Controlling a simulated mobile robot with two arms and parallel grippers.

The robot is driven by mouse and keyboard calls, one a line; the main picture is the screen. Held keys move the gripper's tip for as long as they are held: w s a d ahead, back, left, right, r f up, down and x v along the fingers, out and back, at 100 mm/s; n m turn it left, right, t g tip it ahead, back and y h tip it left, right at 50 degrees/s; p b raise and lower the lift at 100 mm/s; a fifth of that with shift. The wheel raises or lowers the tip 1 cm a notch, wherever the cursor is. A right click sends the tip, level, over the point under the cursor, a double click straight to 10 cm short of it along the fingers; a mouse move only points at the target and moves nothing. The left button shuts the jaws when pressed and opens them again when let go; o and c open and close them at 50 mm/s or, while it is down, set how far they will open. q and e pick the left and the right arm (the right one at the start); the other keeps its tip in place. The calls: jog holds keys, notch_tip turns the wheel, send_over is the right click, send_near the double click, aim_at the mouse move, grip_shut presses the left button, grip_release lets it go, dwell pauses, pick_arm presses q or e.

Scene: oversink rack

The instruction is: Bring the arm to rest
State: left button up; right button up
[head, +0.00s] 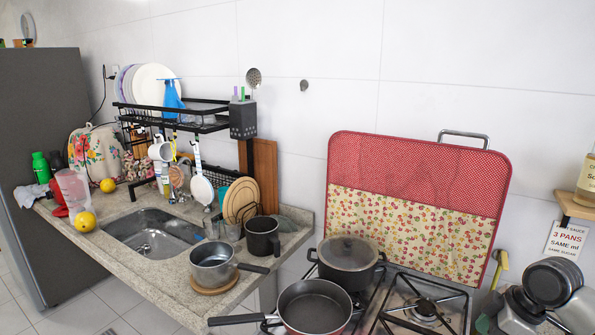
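The black oversink rack (190,127) stands over the steel sink (152,233) on the stone counter (125,271). White and lilac plates (152,84) stand upright on its upper level.
A saucepan (212,270) sits on a round wooden trivet at the counter's front. A frying pan (314,308) and lidded pot (347,262) occupy the stove (424,306).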

jog(key=s+a+f+m, duration=0.1)
jog(key=s+a+f, duration=0.3)
jog(key=a+f, duration=0.25)
jog(key=s+a+f, duration=0.5)
jog(key=a+f, duration=0.1)
jog(key=f, duration=0.2)
jog(key=s+a+f+m+t+h, duration=0.15)
jog(key=s+m+h, duration=0.25)
jog(key=s+m, duration=0.8)
jog(key=s+f+n+g+b, duration=0.25)
jog(key=f+b, duration=0.25)
jog(key=f, duration=2.6)
pick_arm(q)
notch_tip(320, 180, down, 10)
jog(key=w+b, duration=0.1)
jog(key=b, duration=0.4)
pick_arm(e)
jog(key=s+d+f+n, duration=0.1)
jog(key=s+d+f, duration=0.1)
jog(key=s+f, duration=1.5)
notch_tip(320, 180, down, 4)
jog(key=shift+s+d+f, duration=0.1)
jog(key=shift+s+d, duration=0.05)
jog(key=shift+d, duration=0.05)
